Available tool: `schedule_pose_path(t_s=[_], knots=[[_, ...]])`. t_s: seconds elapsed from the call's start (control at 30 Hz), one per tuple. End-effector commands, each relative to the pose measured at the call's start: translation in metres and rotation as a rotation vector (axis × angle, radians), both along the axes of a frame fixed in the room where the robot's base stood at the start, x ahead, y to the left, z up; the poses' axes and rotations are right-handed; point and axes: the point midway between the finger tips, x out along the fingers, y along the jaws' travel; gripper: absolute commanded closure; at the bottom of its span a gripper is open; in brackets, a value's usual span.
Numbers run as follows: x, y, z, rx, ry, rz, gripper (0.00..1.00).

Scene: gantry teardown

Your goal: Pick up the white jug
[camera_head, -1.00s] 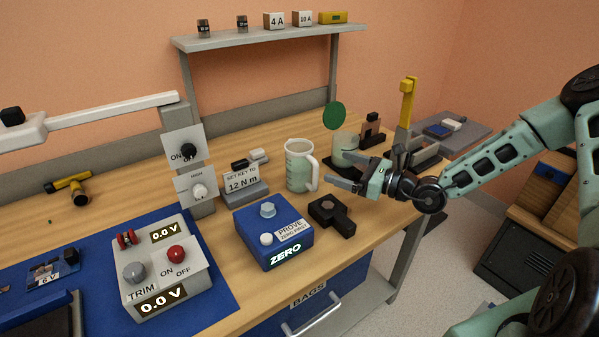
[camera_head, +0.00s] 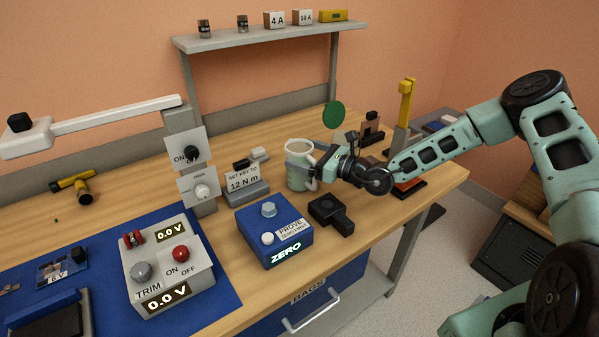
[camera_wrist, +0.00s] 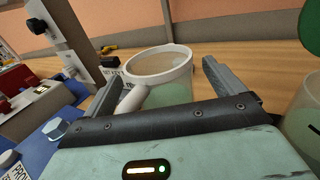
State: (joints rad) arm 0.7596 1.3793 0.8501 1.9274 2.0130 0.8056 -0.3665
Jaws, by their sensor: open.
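The white jug (camera_head: 297,172) stands upright on the wooden bench, with pale green in its lower part and its handle on the side toward my arm. My gripper (camera_head: 306,160) is right at the jug, with its fingers at about the jug's upper body. In the wrist view the jug's round rim (camera_wrist: 160,64) and handle (camera_wrist: 131,97) lie between the two spread fingers of my gripper (camera_wrist: 158,85). The handle is nearer the left finger, and a gap shows between the rim and the right finger. I cannot tell whether either finger touches the jug.
A blue tester box (camera_head: 274,232) and a small black block (camera_head: 331,213) stand in front of the jug. A sign (camera_head: 243,183) stands to its left. A pale container (camera_wrist: 303,115) with a green disc (camera_wrist: 311,27) above is close on the right in the wrist view.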

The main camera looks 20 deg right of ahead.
Motion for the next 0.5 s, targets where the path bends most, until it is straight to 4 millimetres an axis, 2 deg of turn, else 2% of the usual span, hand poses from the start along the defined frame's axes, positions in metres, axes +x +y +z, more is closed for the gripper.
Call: schedule_pose_path(t_s=[0.1,0.4,0.5], knots=[[-0.0002,-0.0001,-0.0001,0.0,0.0,0.0,0.06],[-0.0005,-0.0002,-0.0002,0.0,0.0,0.0,0.87],[-0.0002,-0.0001,0.0008,0.001,-0.002,0.0,0.87]])
